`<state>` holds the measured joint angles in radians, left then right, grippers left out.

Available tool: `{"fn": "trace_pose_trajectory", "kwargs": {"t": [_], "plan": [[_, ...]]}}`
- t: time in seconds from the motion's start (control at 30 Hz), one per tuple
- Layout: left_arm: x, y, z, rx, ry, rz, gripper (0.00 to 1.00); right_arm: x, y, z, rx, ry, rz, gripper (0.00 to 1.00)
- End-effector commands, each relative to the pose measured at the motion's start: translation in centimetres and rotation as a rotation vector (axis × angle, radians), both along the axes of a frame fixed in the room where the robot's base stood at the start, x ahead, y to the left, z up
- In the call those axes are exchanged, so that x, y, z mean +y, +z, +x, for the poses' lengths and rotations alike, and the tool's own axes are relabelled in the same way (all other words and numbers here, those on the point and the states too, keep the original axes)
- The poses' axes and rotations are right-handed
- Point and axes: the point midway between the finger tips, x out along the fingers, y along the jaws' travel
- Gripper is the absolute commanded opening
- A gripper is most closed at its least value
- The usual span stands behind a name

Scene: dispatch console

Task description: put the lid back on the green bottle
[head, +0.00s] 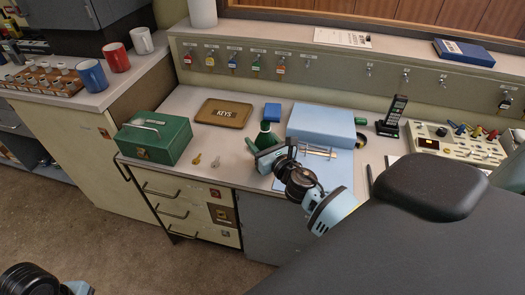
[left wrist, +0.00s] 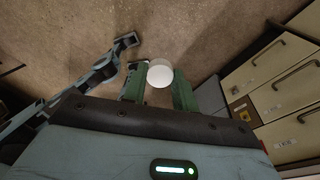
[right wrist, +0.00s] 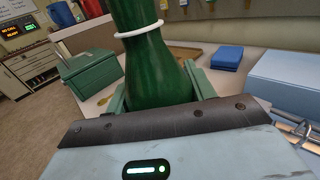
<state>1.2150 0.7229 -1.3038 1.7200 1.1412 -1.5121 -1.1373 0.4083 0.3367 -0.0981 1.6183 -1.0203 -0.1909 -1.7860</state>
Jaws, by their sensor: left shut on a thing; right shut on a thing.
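The green bottle (head: 265,138) is upright at the desk's front middle. My right gripper (head: 262,152) is shut on it. In the right wrist view the bottle (right wrist: 155,70) fills the space between the fingers, with a white ring around its neck; its top is cut off by the frame. I cannot tell whether its base touches the desk. My left gripper (left wrist: 158,88) is shut on a round white lid (left wrist: 160,73), held over the floor beside the drawers. In the head view only part of my left arm shows, at the bottom left corner.
A green cash box (head: 155,139), two keys, a brown KEYS tray (head: 223,113) and a small blue box (head: 272,112) lie around the bottle. A large light-blue box (head: 321,124) stands to its right. Mugs (head: 92,75) stand on the left counter.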

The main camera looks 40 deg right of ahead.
Motion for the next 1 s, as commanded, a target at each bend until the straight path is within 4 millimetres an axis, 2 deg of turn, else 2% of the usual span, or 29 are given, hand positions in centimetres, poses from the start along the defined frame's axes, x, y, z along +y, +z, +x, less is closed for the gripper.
{"fn": "trace_pose_trajectory", "kwargs": {"t": [0.47,0.87,1.0], "plan": [[0.0,0.7,0.2,-0.009,0.000,0.000,0.07,0.0,0.8,0.0,-0.003,0.001,-0.002,0.26],[0.0,4.0,1.3,-0.051,0.000,0.000,0.07,0.0,3.9,0.1,-0.006,0.002,-0.003,0.26],[0.0,4.0,1.3,-0.051,0.000,0.000,0.07,0.4,3.7,-1.5,0.000,0.002,0.000,0.26]]}}
